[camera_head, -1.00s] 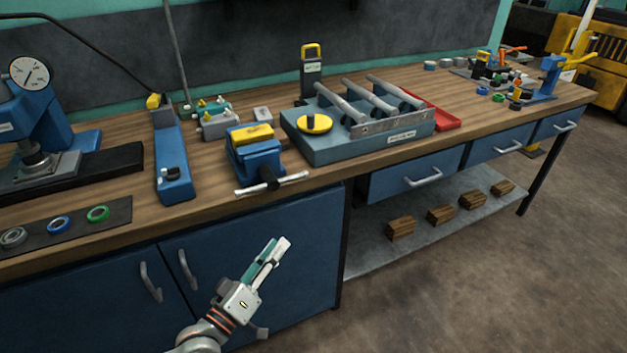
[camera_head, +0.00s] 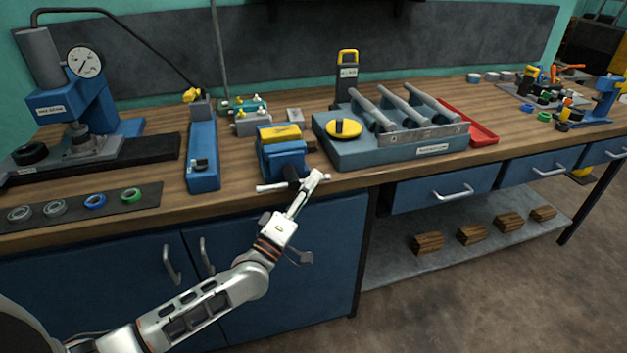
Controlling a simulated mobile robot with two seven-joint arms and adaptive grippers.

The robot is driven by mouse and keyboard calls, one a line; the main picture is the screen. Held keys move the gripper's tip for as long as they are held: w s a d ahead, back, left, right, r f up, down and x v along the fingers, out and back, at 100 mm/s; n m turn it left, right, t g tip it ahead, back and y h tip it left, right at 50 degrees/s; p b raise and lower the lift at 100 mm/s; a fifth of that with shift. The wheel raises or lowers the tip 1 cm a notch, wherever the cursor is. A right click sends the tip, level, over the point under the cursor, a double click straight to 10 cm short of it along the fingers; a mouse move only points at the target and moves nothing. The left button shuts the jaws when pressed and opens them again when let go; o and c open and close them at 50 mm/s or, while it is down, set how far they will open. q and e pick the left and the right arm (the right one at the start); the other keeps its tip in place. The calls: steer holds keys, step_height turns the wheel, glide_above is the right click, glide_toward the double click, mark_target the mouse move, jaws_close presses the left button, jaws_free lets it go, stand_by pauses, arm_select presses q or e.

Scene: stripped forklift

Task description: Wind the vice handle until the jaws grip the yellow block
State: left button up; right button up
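The blue vice (camera_head: 284,157) stands at the front edge of the wooden bench. The yellow block (camera_head: 280,132) sits at the top of its jaws; I cannot tell if they touch it. The vice handle (camera_head: 271,187) is a pale bar lying roughly level across the vice's front, its left end showing. My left gripper (camera_head: 314,185) is at the right end of the handle and overlaps it in the picture. Its fingers hide that end. I cannot tell whether they touch the bar or are closed around it. My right gripper is not in view.
A blue-grey fixture (camera_head: 370,153) with several metal bars stands right of the vice, and a red tray (camera_head: 482,136) beyond it. A long blue tool (camera_head: 203,150) and a dial press (camera_head: 75,105) stand left. Cabinet doors (camera_head: 280,265) lie below the bench edge.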

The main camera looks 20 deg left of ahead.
arm_select(q)
steer(key=shift+w+d+r, duration=0.2)
steer(key=shift+w, duration=0.35)
jaws_close()
